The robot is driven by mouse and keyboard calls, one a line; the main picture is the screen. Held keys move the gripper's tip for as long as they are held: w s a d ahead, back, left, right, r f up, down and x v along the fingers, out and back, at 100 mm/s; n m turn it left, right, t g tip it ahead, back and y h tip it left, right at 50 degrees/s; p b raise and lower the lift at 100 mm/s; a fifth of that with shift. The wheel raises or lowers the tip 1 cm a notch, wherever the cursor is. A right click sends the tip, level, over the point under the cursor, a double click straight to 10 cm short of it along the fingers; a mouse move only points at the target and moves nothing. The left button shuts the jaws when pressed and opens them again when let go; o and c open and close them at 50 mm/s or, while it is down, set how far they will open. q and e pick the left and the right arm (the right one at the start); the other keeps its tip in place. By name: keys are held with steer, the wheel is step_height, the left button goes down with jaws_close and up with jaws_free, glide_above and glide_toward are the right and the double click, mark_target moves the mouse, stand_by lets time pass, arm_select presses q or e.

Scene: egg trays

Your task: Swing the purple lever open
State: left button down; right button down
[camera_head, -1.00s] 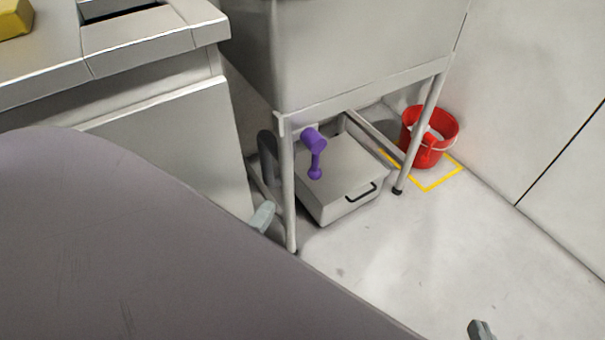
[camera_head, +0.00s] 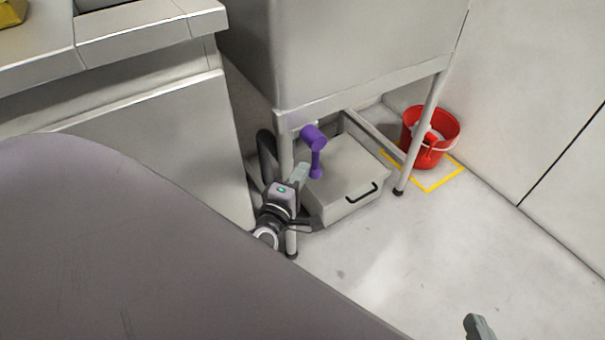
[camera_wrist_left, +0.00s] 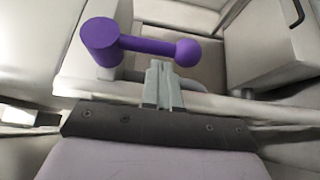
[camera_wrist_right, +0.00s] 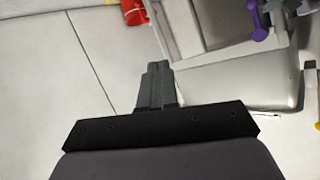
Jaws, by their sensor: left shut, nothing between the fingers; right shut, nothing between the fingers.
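The purple lever (camera_head: 316,150) is mounted under the front corner of the grey tank. Its thick hub is on top and its arm hangs down to a ball end. In the left wrist view the lever (camera_wrist_left: 150,45) lies across the top, with the ball end to the right. My left gripper (camera_head: 302,170) is shut and empty, just left of the lever's lower end; its fingertips (camera_wrist_left: 158,65) appear close to the lever arm, and I cannot tell if they touch. My right gripper (camera_head: 474,320) is shut and empty, low over the floor at right, away from the lever (camera_wrist_right: 258,22).
A grey box with a black handle (camera_head: 345,190) stands on the floor under the tank (camera_head: 360,50). The tank's legs (camera_head: 422,125) frame it. A red bucket (camera_head: 430,150) stands inside a yellow floor outline. The floor at right is clear.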

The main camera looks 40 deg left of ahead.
arm_select(q)
steer(key=shift+w+d, duration=0.15)
steer(key=shift+w, duration=0.1)
arm_select(e)
steer(key=shift+a, duration=0.1)
